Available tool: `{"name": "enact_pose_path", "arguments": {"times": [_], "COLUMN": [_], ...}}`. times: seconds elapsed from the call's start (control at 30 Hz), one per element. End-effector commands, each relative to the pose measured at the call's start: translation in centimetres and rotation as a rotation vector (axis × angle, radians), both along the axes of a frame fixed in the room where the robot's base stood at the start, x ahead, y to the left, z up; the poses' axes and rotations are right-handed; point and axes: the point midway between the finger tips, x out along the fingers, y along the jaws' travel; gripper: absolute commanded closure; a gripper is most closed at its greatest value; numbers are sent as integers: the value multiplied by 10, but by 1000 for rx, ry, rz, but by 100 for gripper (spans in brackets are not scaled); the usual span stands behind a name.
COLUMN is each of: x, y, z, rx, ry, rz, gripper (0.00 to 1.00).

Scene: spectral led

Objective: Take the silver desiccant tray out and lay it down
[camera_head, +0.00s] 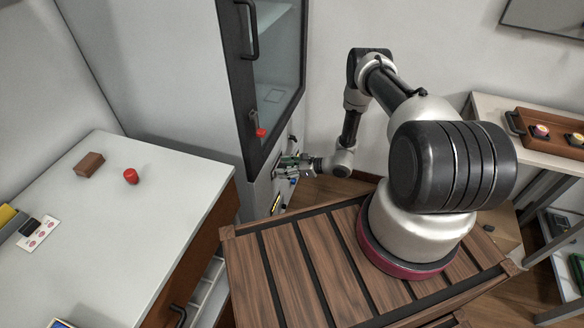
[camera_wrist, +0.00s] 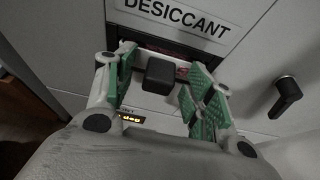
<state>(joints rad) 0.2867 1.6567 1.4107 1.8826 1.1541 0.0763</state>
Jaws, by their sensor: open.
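The desiccant label (camera_wrist: 178,15) is on the pale cabinet front in the wrist view. Below it is a dark slot with a light strip, which looks like the front of the silver desiccant tray (camera_wrist: 137,76). A black block-like handle (camera_wrist: 159,73) sticks out from it. My gripper (camera_wrist: 164,80) is open, with green-padded fingers on either side of the handle and a gap on each side. In the head view my gripper (camera_head: 290,166) is at the cabinet's lower front. The tray's body is hidden inside the cabinet.
A black latch (camera_wrist: 286,97) is right of the slot, and a small lit display (camera_wrist: 131,118) is below. The glass-doored cabinet (camera_head: 277,85) rises above my gripper. A white counter (camera_head: 120,215) at left holds a red cap (camera_head: 131,176) and brown block (camera_head: 89,164), with free room between.

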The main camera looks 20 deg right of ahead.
Motion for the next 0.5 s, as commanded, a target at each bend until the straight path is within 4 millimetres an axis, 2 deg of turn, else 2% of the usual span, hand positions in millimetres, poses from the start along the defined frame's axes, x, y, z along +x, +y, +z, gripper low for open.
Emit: {"name": "enact_pose_path", "arguments": {"times": [0.23,0.27,0.5], "x": [1,1,1], "y": [1,1,1], "z": [-1,-1,0], "rx": [0,0,0], "ry": [0,0,0], "rz": [0,0,0], "gripper": [46,50,94]}}
